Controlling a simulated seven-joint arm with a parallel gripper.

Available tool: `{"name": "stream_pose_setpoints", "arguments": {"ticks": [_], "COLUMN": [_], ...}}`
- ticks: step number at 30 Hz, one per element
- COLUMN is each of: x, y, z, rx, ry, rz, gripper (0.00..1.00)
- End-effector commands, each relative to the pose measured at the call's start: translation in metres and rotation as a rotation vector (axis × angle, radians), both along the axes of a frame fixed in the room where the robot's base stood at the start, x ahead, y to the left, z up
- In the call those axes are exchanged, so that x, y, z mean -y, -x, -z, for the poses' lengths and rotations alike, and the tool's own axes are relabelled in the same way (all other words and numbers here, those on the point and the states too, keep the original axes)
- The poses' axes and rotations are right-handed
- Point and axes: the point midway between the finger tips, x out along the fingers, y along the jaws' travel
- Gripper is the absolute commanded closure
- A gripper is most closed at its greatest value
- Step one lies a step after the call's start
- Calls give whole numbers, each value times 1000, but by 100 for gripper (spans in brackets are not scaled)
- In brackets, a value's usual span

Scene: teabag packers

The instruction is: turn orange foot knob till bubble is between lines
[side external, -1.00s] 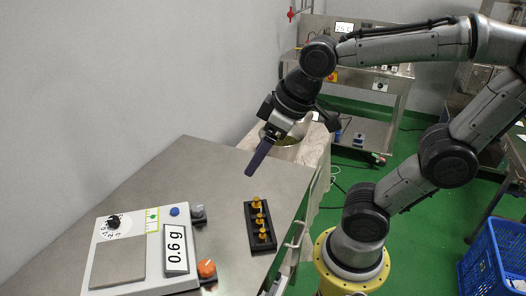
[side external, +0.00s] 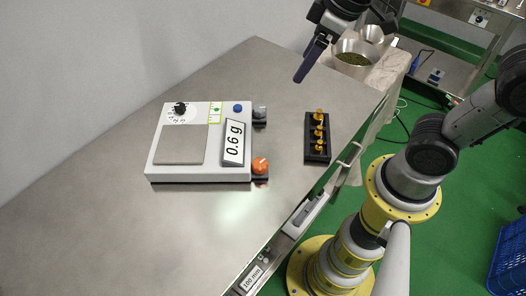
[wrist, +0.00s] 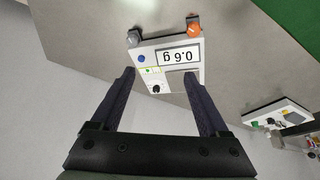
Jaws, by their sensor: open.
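The white scale (side external: 200,174) sits on the steel table and its display (side external: 234,143) reads 0.6 g. The orange foot knob (side external: 260,166) is at its near right corner; it also shows in the wrist view (wrist: 194,30). The green bubble window (side external: 216,112) is on the scale's top strip; the bubble's place against the lines is too small to tell. My gripper (side external: 298,79) is above the table, to the right of the scale and apart from the knob. In the wrist view its dark fingers (wrist: 160,75) are spread wide, with nothing between them.
A grey knob (side external: 259,112) is at the scale's far right corner. A black rack (side external: 318,156) with several brass weights stands right of the scale. Bowls (side external: 352,60) stand beyond the table's right edge. The table left of the scale is clear.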

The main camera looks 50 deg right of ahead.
Motion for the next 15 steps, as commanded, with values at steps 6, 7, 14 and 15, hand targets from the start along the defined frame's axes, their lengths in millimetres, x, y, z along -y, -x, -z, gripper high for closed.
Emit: {"name": "stream_pose_setpoints", "arguments": {"ticks": [6,7,14,15], "x": [-45,-51,-85,-88], "y": [-39,-42,-49,-48], "z": [50,58,108,114], "rx": [-168,-191,-324,-338], "ry": [52,58,100,104], "rz": [-180,-202,-303,-312], "gripper": [22,22,22,22]}}
